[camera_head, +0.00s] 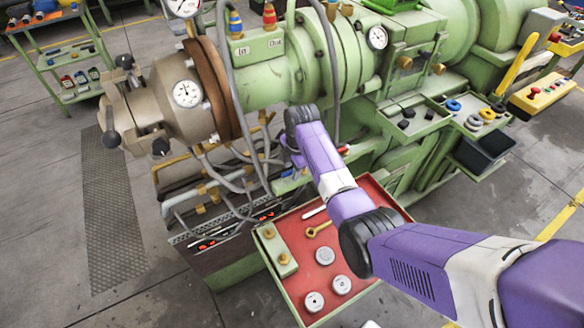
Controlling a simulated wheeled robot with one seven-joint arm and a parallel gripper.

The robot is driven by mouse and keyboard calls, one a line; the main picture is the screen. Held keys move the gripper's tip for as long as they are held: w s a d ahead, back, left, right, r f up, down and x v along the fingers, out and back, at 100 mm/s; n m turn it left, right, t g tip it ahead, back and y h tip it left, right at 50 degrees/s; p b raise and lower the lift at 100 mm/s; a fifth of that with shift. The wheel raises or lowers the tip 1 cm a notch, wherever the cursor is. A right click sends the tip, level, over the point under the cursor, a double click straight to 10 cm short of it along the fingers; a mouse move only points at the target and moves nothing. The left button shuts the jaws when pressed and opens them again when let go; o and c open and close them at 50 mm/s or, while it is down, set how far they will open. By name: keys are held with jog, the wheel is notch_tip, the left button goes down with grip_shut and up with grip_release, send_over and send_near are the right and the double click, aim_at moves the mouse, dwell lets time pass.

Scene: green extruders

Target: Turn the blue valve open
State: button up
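The blue valve (236,24) stands upright on top of the green extruder barrel (262,75), above a label that seems to read "In". A red-orange valve (270,15) stands just right of it, above a label that seems to read "Out". My purple and white arm reaches in from the lower right and bends at a dark wrist joint below and right of the valves. Nothing of mine touches the blue valve.
Grey hoses (222,45) pass close beside the blue valve. A dial gauge (187,94) sits on the beige head at left, another (377,38) at right. A red-topped cart (325,276) with several parts stands below my arm. Open floor (45,200) lies at left.

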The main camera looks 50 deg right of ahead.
jog(key=shift+c, duration=0.3)
grip_shut()
dwell(1.2)
